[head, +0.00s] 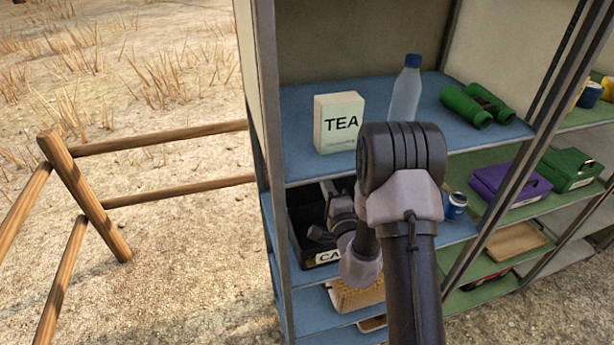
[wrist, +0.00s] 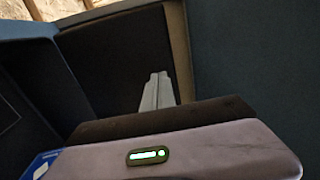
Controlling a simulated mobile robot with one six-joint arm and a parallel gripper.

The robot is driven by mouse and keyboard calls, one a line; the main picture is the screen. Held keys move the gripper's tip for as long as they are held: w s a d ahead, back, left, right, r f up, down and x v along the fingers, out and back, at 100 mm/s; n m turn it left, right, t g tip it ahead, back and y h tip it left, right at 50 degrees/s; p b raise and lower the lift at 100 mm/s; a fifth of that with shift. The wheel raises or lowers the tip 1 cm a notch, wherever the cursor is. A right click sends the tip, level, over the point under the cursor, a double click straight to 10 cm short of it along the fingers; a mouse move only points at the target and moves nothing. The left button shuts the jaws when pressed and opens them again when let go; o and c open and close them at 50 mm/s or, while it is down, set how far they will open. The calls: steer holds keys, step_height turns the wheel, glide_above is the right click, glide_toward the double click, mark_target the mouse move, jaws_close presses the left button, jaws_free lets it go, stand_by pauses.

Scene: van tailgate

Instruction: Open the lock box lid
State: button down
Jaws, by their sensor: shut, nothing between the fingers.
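The lock box is most likely the black box (head: 328,257) on the second blue shelf, with a pale label whose visible letters read "CA". My arm covers its right part. A dark surface shows above its front, but I cannot tell how far the lid is raised. My gripper (head: 320,234) is at the box, mostly hidden by my wrist. In the wrist view my gripper's pale fingers (wrist: 158,80) are together with nothing between them. They point at a large dark panel (wrist: 118,62); I cannot tell whether they touch it.
Above is a blue shelf (head: 300,155) with a tea box (head: 338,122), a bottle (head: 405,90) and green binoculars (head: 478,106). A blue can (head: 456,206) stands right of my arm. A shelf post (head: 275,240) is close on the left, with a wooden fence (head: 85,195) beyond.

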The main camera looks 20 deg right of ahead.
steer(key=shift+w+d+r+b, duration=0.1)
steer(key=shift+w+d+b, duration=0.1)
steer(key=shift+w, duration=0.75)
steer(key=shift+w+d+r+b, duration=0.1)
steer(key=shift+w+b, duration=0.1)
steer(key=shift+w, duration=0.7)
